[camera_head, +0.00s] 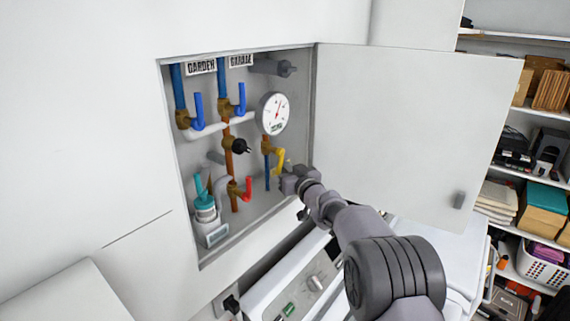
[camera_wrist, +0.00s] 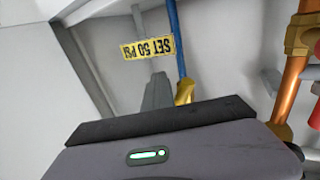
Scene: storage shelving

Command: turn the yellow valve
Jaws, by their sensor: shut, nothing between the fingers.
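The yellow valve handle (camera_head: 279,161) hangs at the right of a brass fitting (camera_head: 267,146) under the round gauge, inside the open wall cabinet. My gripper (camera_head: 287,172) reaches into the cabinet from the lower right, its tip close to the handle's lower end. In the wrist view my gripper's finger (camera_wrist: 157,92) is shut and holds nothing. A yellow-gold piece (camera_wrist: 184,93) at the end of a blue pipe (camera_wrist: 174,40) lies right beside it. I cannot tell whether they touch, or whether that piece is handle or fitting; its lower part is hidden by my gripper body.
The cabinet door (camera_head: 415,130) stands open to the right. A red handle (camera_head: 242,188), two blue handles (camera_head: 198,110) and a white gauge (camera_head: 273,114) share the cabinet. A yellow "SET 50 PSI" label (camera_wrist: 147,48) shows upside down. Loaded shelves stand far right.

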